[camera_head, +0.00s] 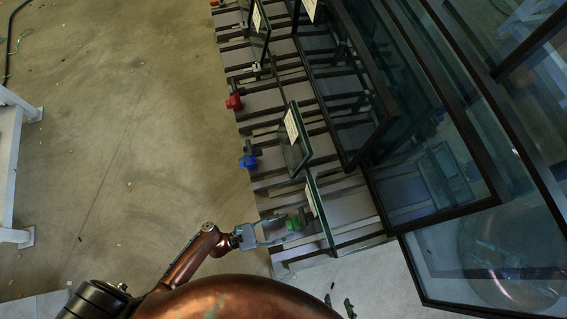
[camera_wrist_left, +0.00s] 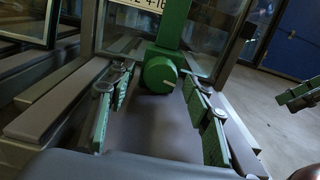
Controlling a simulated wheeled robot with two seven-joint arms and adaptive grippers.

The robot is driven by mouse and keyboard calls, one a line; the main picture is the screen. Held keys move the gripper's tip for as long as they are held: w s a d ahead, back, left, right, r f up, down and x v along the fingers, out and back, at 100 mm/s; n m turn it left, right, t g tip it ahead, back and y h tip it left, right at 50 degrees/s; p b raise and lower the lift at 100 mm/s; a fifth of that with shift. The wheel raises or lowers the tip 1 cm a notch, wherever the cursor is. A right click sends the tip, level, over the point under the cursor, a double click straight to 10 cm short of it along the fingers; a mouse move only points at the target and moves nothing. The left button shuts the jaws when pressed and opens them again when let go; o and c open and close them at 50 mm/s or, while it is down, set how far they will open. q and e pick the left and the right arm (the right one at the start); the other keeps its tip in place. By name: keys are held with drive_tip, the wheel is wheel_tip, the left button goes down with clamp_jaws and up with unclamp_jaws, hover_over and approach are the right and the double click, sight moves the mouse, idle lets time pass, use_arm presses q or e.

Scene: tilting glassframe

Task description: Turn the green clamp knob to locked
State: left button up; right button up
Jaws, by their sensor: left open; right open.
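The green clamp knob (camera_head: 293,223) sits at the near end of the rack, by the foot of the nearest small glass pane. In the left wrist view the round green knob (camera_wrist_left: 158,74) faces the camera, below a green upright bracket (camera_wrist_left: 172,24). My left gripper (camera_head: 281,228) is open, with its fingers pointing at the knob. In the left wrist view its fingers (camera_wrist_left: 157,82) are spread to either side of the knob, with visible gaps; whether the tips reach past its face I cannot tell. My right gripper (camera_head: 338,301) shows only its spread fingertips at the bottom.
A blue knob (camera_head: 248,161) and a red knob (camera_head: 234,102) sit farther along the rack's left edge. Labelled glass panes (camera_head: 297,140) stand on the slats. Large dark-framed glass panels (camera_head: 440,170) fill the right. The floor (camera_head: 120,130) at left is open.

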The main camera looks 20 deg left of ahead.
use_arm(q)
drive_tip(key=c, duration=1.1)
drive_tip(key=m+b, duration=0.1)
drive_tip(key=m, duration=0.3)
drive_tip(key=o, duration=1.1)
drive_tip(key=v, duration=1.2)
